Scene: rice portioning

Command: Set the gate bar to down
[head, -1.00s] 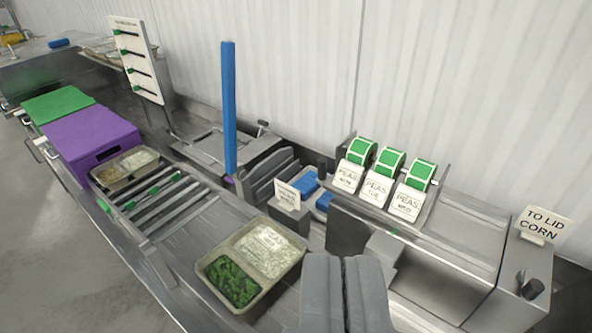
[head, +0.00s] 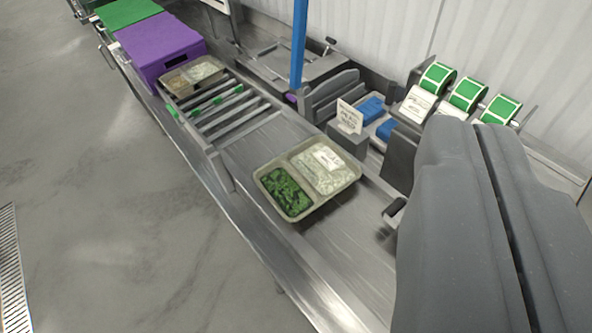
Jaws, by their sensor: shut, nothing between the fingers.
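A blue bar (head: 298,45), which looks like the gate bar, stands upright behind the roller section; its top is out of view. Its foot is near the grey upright plates (head: 332,92). My gripper (head: 472,140) is large at the right, its two grey fingers side by side, shut and empty. It is to the right of the bar and apart from it. My fingers hide part of the bench and the label holders.
A two-part tray (head: 307,181) with greens and a pale filling sits on the steel bench, left of my gripper. Beyond are rollers (head: 222,112), a smaller tray (head: 193,76) and a purple box (head: 160,47). A small sign (head: 349,117) and blue items (head: 371,107) stand between bar and gripper. Open floor lies left.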

